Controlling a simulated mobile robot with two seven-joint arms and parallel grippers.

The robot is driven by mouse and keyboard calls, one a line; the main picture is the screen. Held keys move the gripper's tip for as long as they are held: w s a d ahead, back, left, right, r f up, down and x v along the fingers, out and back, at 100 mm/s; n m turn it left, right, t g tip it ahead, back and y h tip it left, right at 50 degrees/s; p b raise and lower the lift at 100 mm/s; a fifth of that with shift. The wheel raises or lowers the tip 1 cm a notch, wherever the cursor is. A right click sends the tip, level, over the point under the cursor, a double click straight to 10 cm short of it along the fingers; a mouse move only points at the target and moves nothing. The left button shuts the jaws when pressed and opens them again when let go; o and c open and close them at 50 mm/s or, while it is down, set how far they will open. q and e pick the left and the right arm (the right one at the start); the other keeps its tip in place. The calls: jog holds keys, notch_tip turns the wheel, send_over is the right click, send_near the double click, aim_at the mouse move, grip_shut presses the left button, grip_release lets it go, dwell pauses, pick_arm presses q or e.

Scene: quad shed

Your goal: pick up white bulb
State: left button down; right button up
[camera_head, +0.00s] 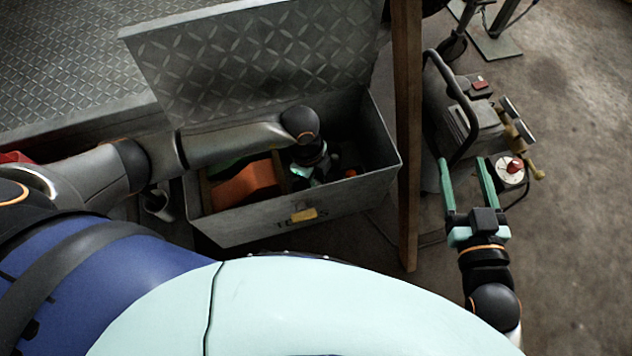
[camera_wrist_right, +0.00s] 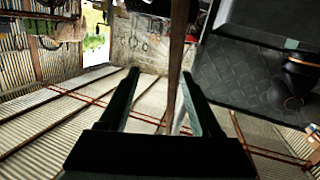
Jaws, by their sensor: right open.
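I cannot make out a white bulb in either view. My left gripper (camera_head: 314,168) is down inside an open grey metal toolbox (camera_head: 345,197), in its right part. The arm and wrist cover most of it, so its jaws and anything between them are unclear. My right gripper (camera_head: 464,172) is open and empty, outside the toolbox to the right, in front of a grey machine. Its two fingers also show apart in the right wrist view (camera_wrist_right: 160,78), with nothing between them.
The toolbox's diamond-plate lid (camera_head: 250,65) stands open at the back. An orange block (camera_head: 246,184) lies in its left part. A wooden post (camera_head: 408,130) stands between the toolbox and the grey machine (camera_head: 480,122). Concrete floor (camera_head: 580,230) is clear at right.

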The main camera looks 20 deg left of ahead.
aim_at(318, 183)
pick_arm(q)
jog(key=shift+r, duration=0.2)
notch_tip(318, 183, up, 4)
jog(key=shift+r+p, duration=0.1)
jog(key=shift+p, duration=0.7)
notch_tip(318, 183, up, 4)
jog(key=shift+r+p, duration=0.1)
jog(key=shift+p, duration=0.55)
jog(key=shift+r, duration=0.65)
pick_arm(e)
jog(key=s+f+m+g, duration=0.1)
jog(key=s+f+g, duration=0.2)
jog(key=f, duration=0.4)
jog(key=s+f+g+h, duration=0.1)
jog(key=s+f+g, duration=0.3)
jog(key=f, duration=0.3)
jog(key=shift+s+a+m, duration=0.15)
jog(key=shift+s+m, duration=0.2)
jog(key=shift+m, duration=0.05)
